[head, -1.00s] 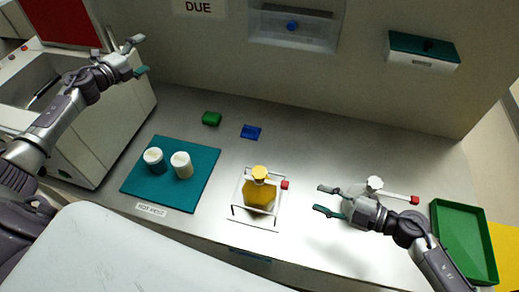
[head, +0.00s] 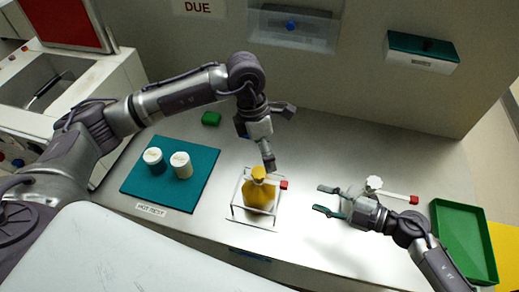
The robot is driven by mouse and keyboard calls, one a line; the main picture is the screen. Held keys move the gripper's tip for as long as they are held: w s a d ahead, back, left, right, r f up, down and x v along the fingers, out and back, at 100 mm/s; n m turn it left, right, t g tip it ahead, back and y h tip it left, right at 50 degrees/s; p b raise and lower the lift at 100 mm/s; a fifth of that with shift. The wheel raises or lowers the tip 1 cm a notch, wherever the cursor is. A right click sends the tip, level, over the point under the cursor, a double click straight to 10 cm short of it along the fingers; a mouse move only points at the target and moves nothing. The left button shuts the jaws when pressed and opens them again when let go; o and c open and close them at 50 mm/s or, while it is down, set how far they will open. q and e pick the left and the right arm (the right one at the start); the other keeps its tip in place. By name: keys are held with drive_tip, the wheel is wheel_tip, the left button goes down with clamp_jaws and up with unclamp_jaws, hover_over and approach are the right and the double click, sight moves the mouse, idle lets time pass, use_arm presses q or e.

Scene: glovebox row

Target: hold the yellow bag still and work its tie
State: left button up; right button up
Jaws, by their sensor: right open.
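The yellow bag (head: 259,195) stands upright in a clear and white wire stand (head: 253,220) on the steel bench. Its neck is gathered under a yellow top (head: 258,173). A small red tab (head: 284,185) sticks out to the right of the neck; I cannot tell if it is part of the tie. My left gripper (head: 267,160) reaches down from above, a finger just over the bag's top. Its fingertips are partly hidden, so opening and contact are unclear. My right gripper (head: 326,200) is open and empty, right of the bag, fingers pointing left towards it.
A teal mat (head: 199,197) with two white-capped jars lies left. A green block (head: 211,119) sits behind; a blue one is mostly covered by my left arm. A white knob (head: 374,183) with a red-tipped bar and a green tray (head: 463,236) are at right.

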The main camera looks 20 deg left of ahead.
sight(258, 183)
use_arm(q)
drive_tip(key=shift+s+a+r+m+t+y, duration=0.2)
drive_tip(key=shift+a+m+y, duration=0.1)
drive_tip(key=shift+y, duration=0.3)
drive_tip(key=shift+s+a+r+m+t+y, duration=0.1)
drive_tip(key=shift+s+a+m+t+y, duration=0.15)
drive_tip(key=shift+y, duration=0.35)
drive_tip(key=shift+f, duration=0.2)
wheel_tip(258, 183, down, 13)
drive_tip(key=shift+w+f, duration=0.1)
drive_tip(key=shift+f, duration=0.1)
drive_tip(key=c, duration=1.7)
drive_tip(key=shift+a, duration=0.1)
drive_tip(key=shift+c, duration=0.2)
drive_tip(key=shift+s+f, duration=0.15)
drive_tip(key=shift+s, duration=0.15)
